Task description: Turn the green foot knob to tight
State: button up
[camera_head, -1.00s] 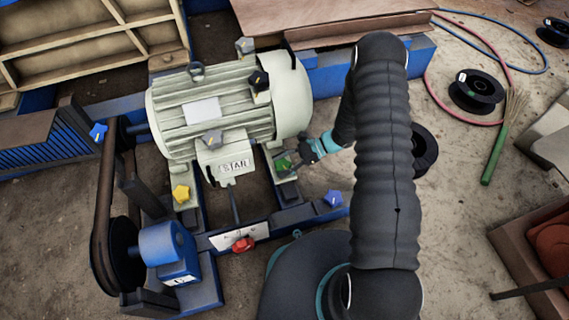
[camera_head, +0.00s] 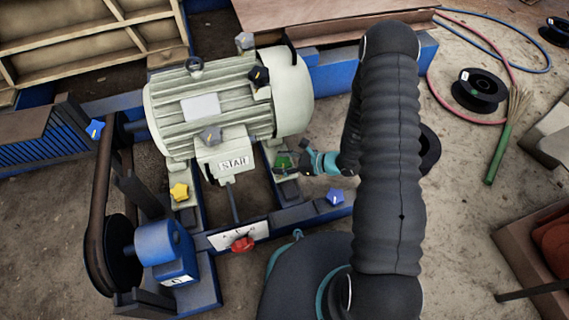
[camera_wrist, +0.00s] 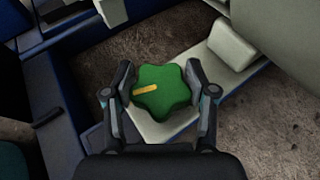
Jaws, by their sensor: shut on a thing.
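The green foot knob (camera_head: 284,161) sits on a pale motor foot beside the cream motor (camera_head: 219,108) in the head view. In the wrist view the star-shaped green knob (camera_wrist: 164,92) has a yellow pointer mark directed to the left and slightly down. My gripper (camera_wrist: 160,95) has one finger on each side of the knob and is shut on it. In the head view my gripper (camera_head: 300,162) reaches the knob from the right, partly hidden by my arm. Any tight or loose marking is not visible.
A yellow knob (camera_head: 180,192), a blue knob (camera_head: 335,197) and a red knob (camera_head: 242,244) are nearby on the frame. A belt and wheel (camera_head: 115,262) stand at the left. A black spool (camera_head: 478,88) lies on the floor to the right.

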jog(key=shift+w+m+t+h+b, duration=0.2)
jog(key=shift+m+t+h+b, duration=0.3)
jog(key=shift+m+t, duration=0.65)
jog(key=shift+t, duration=0.25)
jog(key=shift+w+d+r+m, duration=0.1)
jog(key=shift+w+r+m, duration=0.05)
jog(key=shift+m, duration=0.1)
jog(key=o, duration=1.2)
jog(key=shift+c, duration=0.2)
jog(key=shift+s+d, duration=0.15)
jog(key=shift+s, duration=0.1)
jog(key=v, duration=1.1)
jog(key=shift+s+r, duration=0.2)
jog(key=shift+s, duration=0.05)
